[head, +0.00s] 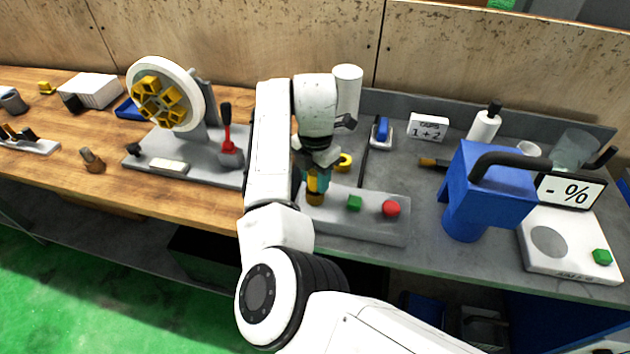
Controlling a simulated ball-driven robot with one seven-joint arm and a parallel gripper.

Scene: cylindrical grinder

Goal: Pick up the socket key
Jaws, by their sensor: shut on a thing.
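My gripper (318,164) points down over the left end of a grey control panel in the head view. It is shut on a small teal and orange piece (323,181), which I take to be the socket key. The piece is upright, with its lower end close to the panel (370,232); I cannot tell if it touches. The fingers and wrist hide its upper part.
The panel carries a green button (354,203) and a red button (391,208). A blue jug-like container (480,186) and a scale (562,241) stand to the right.

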